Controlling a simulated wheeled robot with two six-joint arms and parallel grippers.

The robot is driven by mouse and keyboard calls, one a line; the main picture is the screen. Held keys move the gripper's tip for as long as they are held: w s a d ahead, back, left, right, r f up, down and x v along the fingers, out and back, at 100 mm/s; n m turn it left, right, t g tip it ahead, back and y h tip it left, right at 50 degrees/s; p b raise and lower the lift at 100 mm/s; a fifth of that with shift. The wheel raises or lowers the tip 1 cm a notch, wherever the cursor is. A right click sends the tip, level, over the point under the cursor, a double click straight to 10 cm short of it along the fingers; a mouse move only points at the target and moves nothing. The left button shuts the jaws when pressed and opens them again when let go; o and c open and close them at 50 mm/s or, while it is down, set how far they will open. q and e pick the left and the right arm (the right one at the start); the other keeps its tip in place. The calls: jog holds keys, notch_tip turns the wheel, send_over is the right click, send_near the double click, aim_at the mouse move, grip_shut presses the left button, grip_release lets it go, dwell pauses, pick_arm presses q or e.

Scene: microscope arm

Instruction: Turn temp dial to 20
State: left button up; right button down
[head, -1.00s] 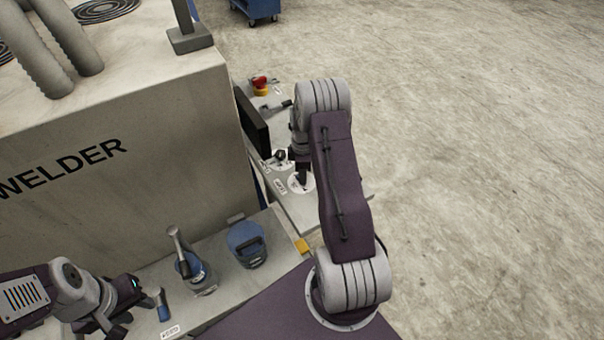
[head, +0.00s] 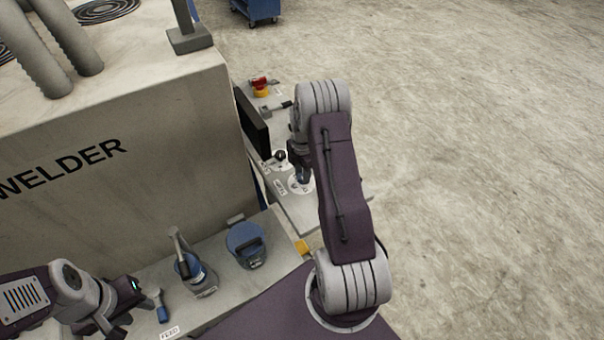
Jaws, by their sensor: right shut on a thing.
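A round white dial plate (head: 299,187) lies on the side panel to the right of the welder, with a small white label beside it. My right gripper (head: 303,177) points down over this plate and is shut on a dial knob, which is mostly hidden by the fingers. The numbers on the plate are too small to read. A second dial with a dark knob (head: 280,157) stands just behind and to the left. My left gripper (head: 122,322) is low at the left, by the front shelf; its fingertips are not clear.
The large welder box (head: 110,150) fills the left. A dark upright screen (head: 252,122) and a red-and-yellow emergency button (head: 260,87) are behind the dials. A blue lidded pot (head: 245,245), a blue canister (head: 193,272) and a blue-handled tool (head: 161,306) sit on the shelf.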

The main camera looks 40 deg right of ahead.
jog(key=shift+w+d+r, duration=0.2)
jog(key=c, duration=1.1)
grip_release()
jog(key=shift+o, duration=0.3)
jog(key=shift+s+f, duration=0.1)
jog(key=shift+s, duration=0.05)
notch_tip(320, 180, up, 9)
jog(key=b, duration=0.1)
jog(key=shift+b, duration=0.35)
jog(key=shift+a, duration=0.1)
